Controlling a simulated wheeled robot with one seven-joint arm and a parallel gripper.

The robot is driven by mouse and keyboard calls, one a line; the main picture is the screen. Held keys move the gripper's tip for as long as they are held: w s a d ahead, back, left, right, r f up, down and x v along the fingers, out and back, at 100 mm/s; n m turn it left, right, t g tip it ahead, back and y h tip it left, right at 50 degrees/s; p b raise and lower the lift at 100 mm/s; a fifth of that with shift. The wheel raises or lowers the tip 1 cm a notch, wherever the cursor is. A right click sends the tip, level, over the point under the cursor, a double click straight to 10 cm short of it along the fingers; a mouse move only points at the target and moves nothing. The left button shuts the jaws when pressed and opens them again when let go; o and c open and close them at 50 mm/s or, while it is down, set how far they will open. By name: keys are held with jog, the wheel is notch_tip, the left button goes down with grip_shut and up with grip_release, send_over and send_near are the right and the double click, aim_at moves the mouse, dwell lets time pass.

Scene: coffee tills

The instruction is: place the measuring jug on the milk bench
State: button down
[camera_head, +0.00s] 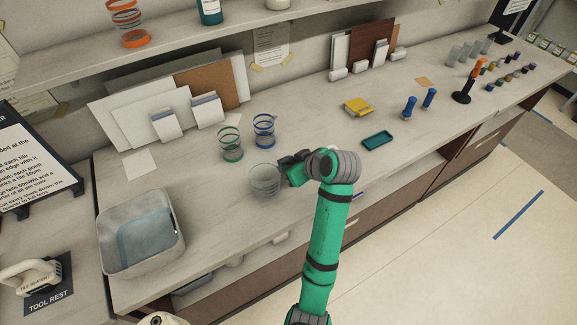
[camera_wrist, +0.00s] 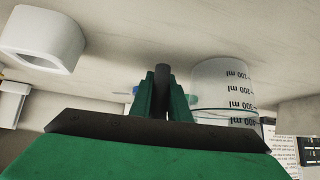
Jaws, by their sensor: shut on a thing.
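The measuring jug (camera_head: 265,180) is a clear cup at the front edge of the long pale bench (camera_head: 225,195). In the wrist view the jug (camera_wrist: 224,88) shows dark ml markings, upside down in the picture. My gripper (camera_head: 291,165) is at the jug's right side. In the wrist view my gripper (camera_wrist: 161,88) is shut on a dark upright piece beside the jug, which looks like its handle; the join is not clear. I cannot tell whether the jug touches the bench. No label shows which bench is the milk bench.
Green (camera_head: 231,146) and blue (camera_head: 264,130) banded cups stand just behind the jug. A grey tub (camera_head: 140,235) is to the left. A teal tray (camera_head: 377,139), a yellow block (camera_head: 358,106) and blue-handled tools (camera_head: 409,107) lie to the right. Bench between jug and tub is clear.

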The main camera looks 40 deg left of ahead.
jog(key=shift+f, duration=0.15)
jog(key=c, duration=1.7)
grip_release()
jog(key=shift+d+r, duration=0.1)
jog(key=shift+r, duration=0.2)
jog(key=v, duration=1.1)
jog(key=shift+s+d+r, duration=0.15)
jog(key=shift+d+r, duration=0.05)
jog(key=shift+d, duration=0.1)
